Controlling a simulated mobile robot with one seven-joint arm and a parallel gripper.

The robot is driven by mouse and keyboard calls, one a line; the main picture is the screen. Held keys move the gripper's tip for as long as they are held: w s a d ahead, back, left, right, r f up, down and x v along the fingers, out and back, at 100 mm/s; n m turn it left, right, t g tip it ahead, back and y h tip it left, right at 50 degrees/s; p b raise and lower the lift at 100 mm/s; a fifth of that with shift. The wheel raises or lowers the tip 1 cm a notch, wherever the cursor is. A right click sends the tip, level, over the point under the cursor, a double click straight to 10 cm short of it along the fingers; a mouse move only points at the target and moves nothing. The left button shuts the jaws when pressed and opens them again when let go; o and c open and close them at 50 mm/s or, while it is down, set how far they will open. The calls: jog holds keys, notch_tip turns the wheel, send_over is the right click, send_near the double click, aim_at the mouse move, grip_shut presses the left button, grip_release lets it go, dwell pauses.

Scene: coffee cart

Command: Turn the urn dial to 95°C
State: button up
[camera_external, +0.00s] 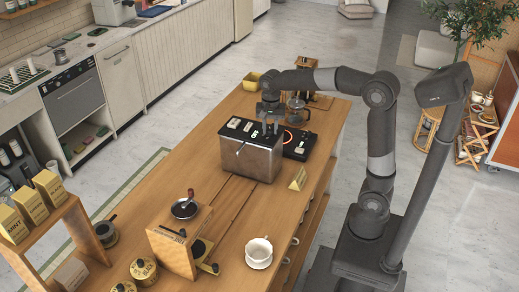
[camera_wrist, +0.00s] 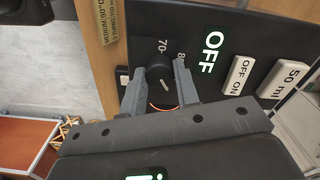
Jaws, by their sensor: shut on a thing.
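The urn is a steel box (camera_external: 250,158) with a black top panel on the wooden cart. In the wrist view its round black dial (camera_wrist: 161,76) has a pale pointer mark, and a "70" and a partly hidden number starting with 8 are printed beside it. My gripper (camera_wrist: 157,82) has one finger on each side of the dial and is shut on it. In the external view my gripper (camera_external: 269,120) reaches down to the urn's top, and it hides the dial. The panel (camera_wrist: 250,50) shows "OFF" in lit letters. The pointer's exact reading is unclear.
A white OFF/ON switch (camera_wrist: 239,75) and a "50 ml" button (camera_wrist: 284,82) sit right of the dial. A black hot plate (camera_external: 300,147) with a red ring stands beside the urn, a glass pot (camera_external: 298,106) behind. A white cup (camera_external: 259,250) and wooden grinder (camera_external: 178,243) stand nearer.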

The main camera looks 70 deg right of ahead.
aim_at(270, 129)
jog(key=m, duration=0.5)
jog(key=shift+m, duration=0.4)
dwell(0.4)
jog(key=o, duration=1)
jog(key=shift+c, duration=0.2)
notch_tip(270, 129, up, 11)
jog(key=shift+f, duration=0.1)
jog(key=s+a+f+n+t, duration=0.2)
jog(key=s+f+n, duration=0.3)
jog(key=s+n, duration=0.5)
jog(key=s+a+f+n+t, duration=0.3)
jog(key=s+a+f+n, duration=0.2)
jog(key=s+n, duration=0.4)
jog(key=s+f, duration=0.1)
jog(key=s, duration=0.1)
jog(key=shift+s+f+n+t, duration=0.2)
jog(key=shift+s+n+t, duration=0.1)
jog(key=shift+s+n, duration=0.1)
